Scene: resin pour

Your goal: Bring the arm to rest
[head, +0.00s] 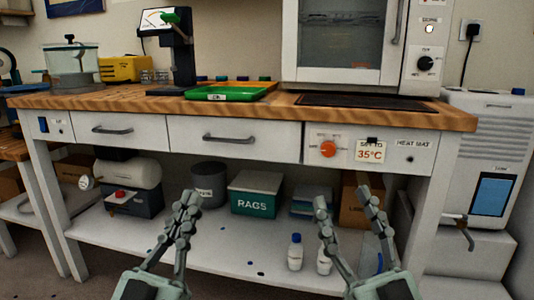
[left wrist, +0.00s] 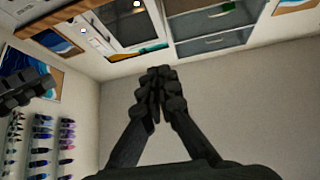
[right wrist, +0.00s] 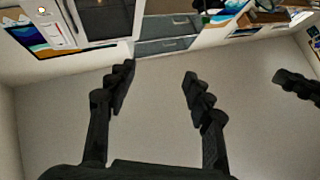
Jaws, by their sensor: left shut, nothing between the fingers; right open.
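My left gripper (head: 188,210) is in front of the workbench, below the level of its top, and its fingers point up. It is shut and empty; in the left wrist view its fingertips (left wrist: 160,75) meet. My right gripper (head: 345,200) is to its right at about the same height, fingers also up. It is open and empty; in the right wrist view a clear gap shows between its fingers (right wrist: 157,82). Both grippers look apart from the bench, though the exact distance is hard to tell.
The wooden bench top (head: 130,98) holds a green tray (head: 228,92) and a dark heat mat (head: 365,102). The lower shelf (head: 215,245) carries a green rags box (head: 254,193), white bottles (head: 295,252) and a compressor (head: 133,178). A white machine (head: 490,150) stands at right.

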